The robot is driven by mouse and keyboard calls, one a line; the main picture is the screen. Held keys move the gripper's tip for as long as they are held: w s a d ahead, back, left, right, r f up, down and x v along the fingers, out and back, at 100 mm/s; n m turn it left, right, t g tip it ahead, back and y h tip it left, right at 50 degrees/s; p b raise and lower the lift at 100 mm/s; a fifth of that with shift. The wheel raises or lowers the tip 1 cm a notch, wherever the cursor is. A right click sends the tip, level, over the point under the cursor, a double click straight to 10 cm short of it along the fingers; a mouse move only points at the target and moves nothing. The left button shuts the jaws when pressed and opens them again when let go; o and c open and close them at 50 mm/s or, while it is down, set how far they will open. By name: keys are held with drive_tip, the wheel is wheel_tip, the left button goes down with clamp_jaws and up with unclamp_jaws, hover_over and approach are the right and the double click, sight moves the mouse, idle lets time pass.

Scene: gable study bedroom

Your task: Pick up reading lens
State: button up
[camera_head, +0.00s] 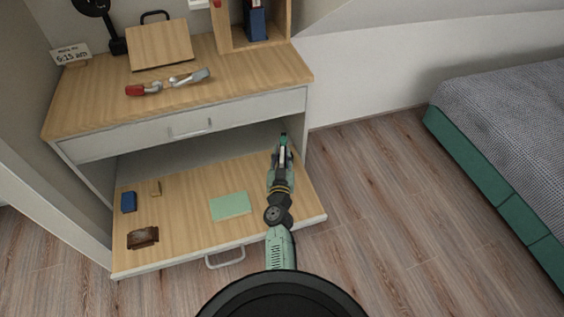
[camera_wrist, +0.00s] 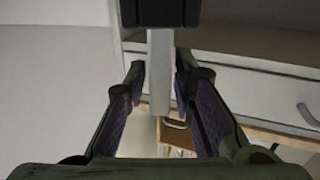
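My gripper (camera_head: 283,155) is above the right side of the pulled-out drawer, in front of the desk. In the wrist view my gripper (camera_wrist: 160,85) has its fingers on both sides of a straight pale grey bar, which joins a dark block at the top edge. I take this to be the reading lens (camera_wrist: 160,65); its glass cannot be made out. It also shows only as a thin pale and dark piece between the fingers in the head view. No other clear lens shows on the desk or in the drawer.
The open drawer (camera_head: 185,235) holds a green notebook (camera_head: 230,206), a blue box (camera_head: 129,202), a small wooden block (camera_head: 155,188) and a brown tray (camera_head: 143,238). The desk top (camera_head: 240,85) has a red-handled tool (camera_head: 136,90). A bed (camera_head: 510,130) is right; floor between is clear.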

clamp_jaws()
drive_tip(key=shift+r, duration=0.15)
